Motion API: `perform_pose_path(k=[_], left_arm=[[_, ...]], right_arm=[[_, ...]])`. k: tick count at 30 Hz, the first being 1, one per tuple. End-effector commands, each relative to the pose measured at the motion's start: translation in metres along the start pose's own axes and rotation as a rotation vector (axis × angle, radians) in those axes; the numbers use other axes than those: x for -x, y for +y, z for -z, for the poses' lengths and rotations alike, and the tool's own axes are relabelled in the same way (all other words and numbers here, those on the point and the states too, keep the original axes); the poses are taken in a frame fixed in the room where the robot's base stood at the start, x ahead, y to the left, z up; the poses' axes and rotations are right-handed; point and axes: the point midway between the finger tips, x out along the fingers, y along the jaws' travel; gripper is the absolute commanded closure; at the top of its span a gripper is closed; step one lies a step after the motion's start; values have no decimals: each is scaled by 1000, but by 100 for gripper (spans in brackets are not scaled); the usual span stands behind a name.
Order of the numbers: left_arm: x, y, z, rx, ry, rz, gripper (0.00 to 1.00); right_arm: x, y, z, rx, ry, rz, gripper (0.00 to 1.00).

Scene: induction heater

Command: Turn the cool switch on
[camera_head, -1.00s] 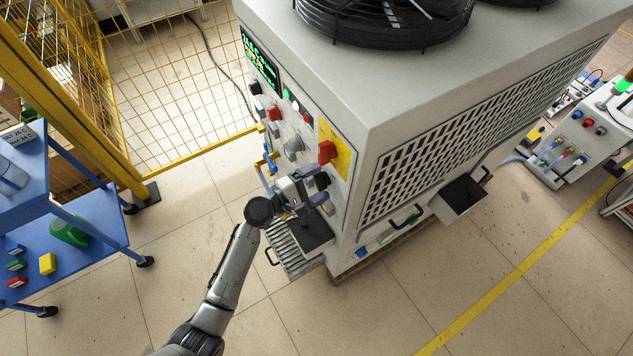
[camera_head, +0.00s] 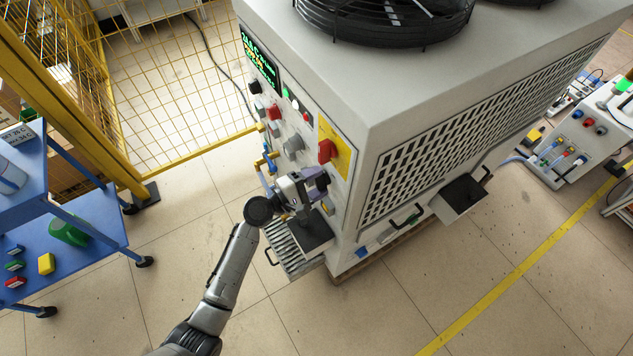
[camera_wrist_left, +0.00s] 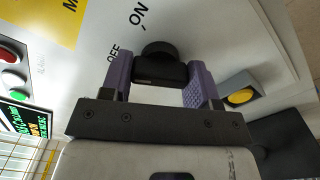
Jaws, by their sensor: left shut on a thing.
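A black rotary knob (camera_wrist_left: 160,60) sits on the grey machine's front panel, beside printed OFF and ON marks. My left gripper (camera_head: 316,184) is at the lower part of that panel. In the left wrist view its purple fingers stand on both sides of the knob, shut on it. The knob is mostly hidden by my gripper in the head view. No legible "cool" label shows. My right gripper is not in view.
A red switch (camera_head: 326,151) on a yellow plate and a grey knob (camera_head: 293,145) are above my gripper. A yellow button (camera_wrist_left: 240,97) is beside the knob. An open tray (camera_head: 285,248) juts out below. A blue cart (camera_head: 95,235) stands left.

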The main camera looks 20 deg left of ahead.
Motion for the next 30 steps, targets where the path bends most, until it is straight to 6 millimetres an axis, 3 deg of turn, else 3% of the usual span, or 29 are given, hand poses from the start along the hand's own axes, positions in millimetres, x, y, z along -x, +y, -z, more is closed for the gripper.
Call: perform_pose_path(k=[18, 30], left_arm=[[0, -4, 2, -541, -1, 1, 68], [0, -2, 1, -845, 0, -1, 68]], right_arm=[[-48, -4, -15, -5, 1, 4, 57], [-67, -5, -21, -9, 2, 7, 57]])
